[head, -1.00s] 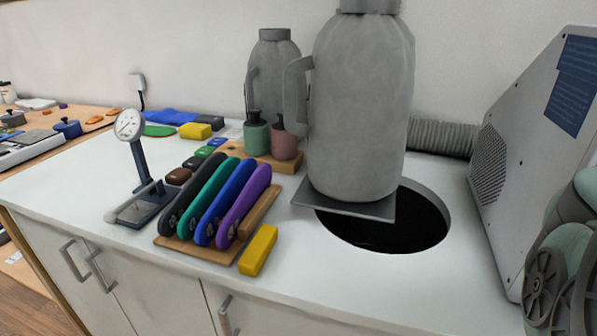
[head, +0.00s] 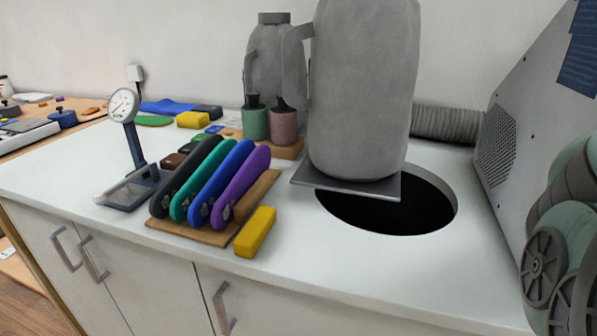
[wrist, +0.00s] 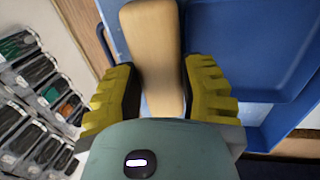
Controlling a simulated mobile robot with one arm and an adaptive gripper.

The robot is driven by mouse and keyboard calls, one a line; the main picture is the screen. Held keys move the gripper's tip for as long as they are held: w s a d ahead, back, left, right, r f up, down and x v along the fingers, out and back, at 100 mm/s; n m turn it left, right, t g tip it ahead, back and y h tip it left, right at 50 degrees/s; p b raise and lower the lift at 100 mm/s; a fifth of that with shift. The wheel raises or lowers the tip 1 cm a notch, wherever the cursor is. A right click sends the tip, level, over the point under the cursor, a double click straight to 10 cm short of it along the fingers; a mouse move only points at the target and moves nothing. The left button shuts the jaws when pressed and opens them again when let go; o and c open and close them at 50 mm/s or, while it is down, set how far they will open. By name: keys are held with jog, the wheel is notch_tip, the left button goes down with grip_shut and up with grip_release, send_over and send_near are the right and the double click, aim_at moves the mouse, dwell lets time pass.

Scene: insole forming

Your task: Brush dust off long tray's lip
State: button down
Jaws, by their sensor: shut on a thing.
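In the wrist view my gripper (wrist: 160,72) has its two yellow ribbed fingers on either side of a pale wooden handle (wrist: 151,40) and is shut on it. The handle looks like that of a brush, but no bristles show. A blue tray-like thing (wrist: 245,50) with a raised edge lies beside and beyond the handle, on the right. I cannot tell whether it is the long tray, nor whether the brush touches it. No dust can be made out.
A worktop (head: 320,262) holds a dial gauge (head: 124,105), coloured insoles on a wooden rack (head: 172,232), a yellow block (head: 255,231) and a large grey jug (head: 362,95) beside a dark round hole (head: 425,208). Packaged goods (wrist: 35,75) show at left in the wrist view.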

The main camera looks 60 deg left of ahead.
jog(key=shift+r, duration=0.1)
notch_tip(320, 180, up, 8)
jog(key=p, duration=0.8)
dwell(0.6)
